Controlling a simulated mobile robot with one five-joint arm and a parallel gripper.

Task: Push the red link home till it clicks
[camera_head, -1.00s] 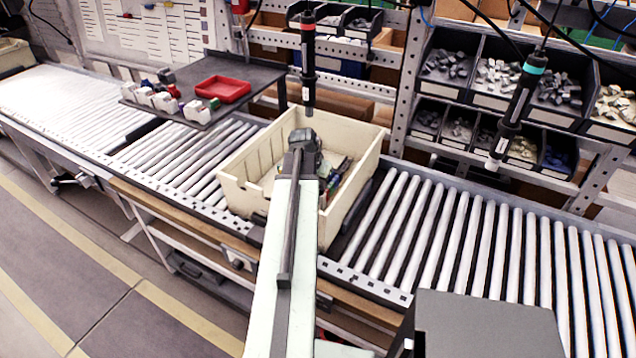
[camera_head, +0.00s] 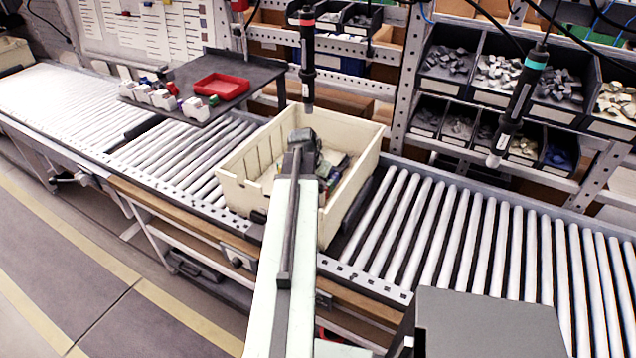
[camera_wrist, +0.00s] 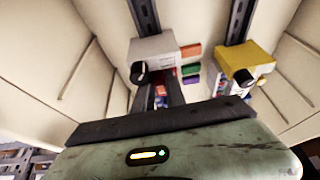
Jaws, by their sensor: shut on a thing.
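My gripper (camera_wrist: 172,92) reaches down into a cream bin (camera_head: 236,192), with its dark fingers close together. A small red piece (camera_wrist: 178,72), which I take for the red link, shows at the fingertips and is mostly hidden by them. It is against or very near a grey-white module (camera_wrist: 153,47) with a black knob. Orange, green and purple pieces (camera_wrist: 191,68) stick out of that module's right side. I cannot tell how deep the red link sits. In the head view my arm hides the fingertips.
A yellow-topped module (camera_wrist: 245,62) stands to the right on a slotted rail (camera_wrist: 240,20). The bin walls are close around my gripper. Two hanging screwdrivers (camera_head: 307,55) (camera_head: 517,105) are near the bin and to its right. A red tray (camera_head: 221,86) lies on a dark shelf.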

